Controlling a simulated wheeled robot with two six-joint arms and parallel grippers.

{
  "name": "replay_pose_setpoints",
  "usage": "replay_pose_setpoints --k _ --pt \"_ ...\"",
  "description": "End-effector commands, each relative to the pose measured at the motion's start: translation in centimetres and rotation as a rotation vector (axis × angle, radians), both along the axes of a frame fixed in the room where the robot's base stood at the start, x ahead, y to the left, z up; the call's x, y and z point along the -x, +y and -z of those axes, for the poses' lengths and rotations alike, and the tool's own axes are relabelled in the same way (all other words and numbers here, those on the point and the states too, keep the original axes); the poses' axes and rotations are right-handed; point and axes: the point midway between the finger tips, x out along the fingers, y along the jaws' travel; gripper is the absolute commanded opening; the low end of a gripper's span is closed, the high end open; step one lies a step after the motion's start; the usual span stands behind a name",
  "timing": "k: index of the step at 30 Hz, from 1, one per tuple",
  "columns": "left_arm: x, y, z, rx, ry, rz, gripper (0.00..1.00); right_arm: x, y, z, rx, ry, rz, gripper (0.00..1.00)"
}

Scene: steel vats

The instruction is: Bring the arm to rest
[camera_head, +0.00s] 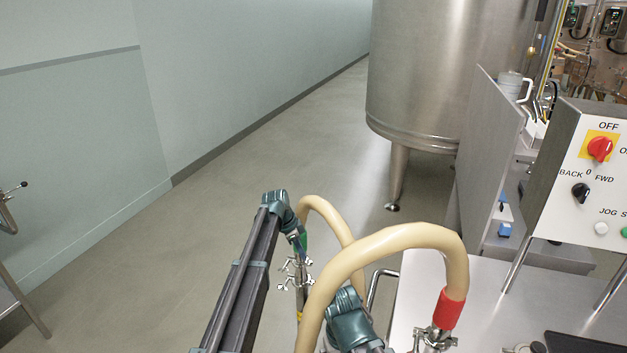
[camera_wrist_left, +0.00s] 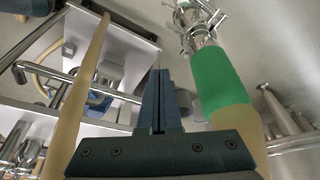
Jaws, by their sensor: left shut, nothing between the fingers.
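My left arm comes in from the bottom of the head view as a dark link with a teal joint at its upper end. The left gripper lies close to the beige hoses; its fingers cannot be made out clearly there. In the left wrist view its two dark fingers (camera_wrist_left: 160,98) are together with nothing between them. A hose end with a green cuff (camera_wrist_left: 218,80) is just to the right of the fingers, apart from them in the picture. The green cuff also shows in the head view (camera_head: 303,242), partly hidden. My right gripper does not show.
A beige hose with a red cuff (camera_head: 449,309) arches over the steel table (camera_head: 480,290). A control box (camera_head: 590,170) stands on the right. A big steel vat (camera_head: 440,70) stands behind. The floor (camera_head: 240,165) on the left is clear; a metal-legged stand (camera_head: 20,295) is at the far left.

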Motion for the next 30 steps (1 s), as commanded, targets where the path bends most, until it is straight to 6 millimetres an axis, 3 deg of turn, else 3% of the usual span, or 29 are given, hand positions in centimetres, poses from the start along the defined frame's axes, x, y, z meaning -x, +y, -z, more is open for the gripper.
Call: replay_pose_setpoints --k 5,9,12,16,21,30 --pt "9.7 -2.1 -1.0 -0.064 0.091 -0.153 0.0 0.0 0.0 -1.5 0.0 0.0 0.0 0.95" --pt "19.9 -3.0 -2.0 -0.158 0.172 -0.372 0.0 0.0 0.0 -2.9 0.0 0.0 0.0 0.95" --pt "26.4 -2.8 -2.7 -0.227 0.204 -0.534 0.0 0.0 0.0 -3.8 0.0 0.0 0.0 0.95" --pt "32.8 -1.9 -3.5 -0.296 0.218 -0.714 0.0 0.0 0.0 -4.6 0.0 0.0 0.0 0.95" --pt "37.3 -1.0 -4.1 -0.346 0.212 -0.864 0.0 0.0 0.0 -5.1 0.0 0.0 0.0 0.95" --pt "38.0 -0.7 -4.1 -0.359 0.208 -0.912 0.0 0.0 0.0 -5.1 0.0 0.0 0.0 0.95"
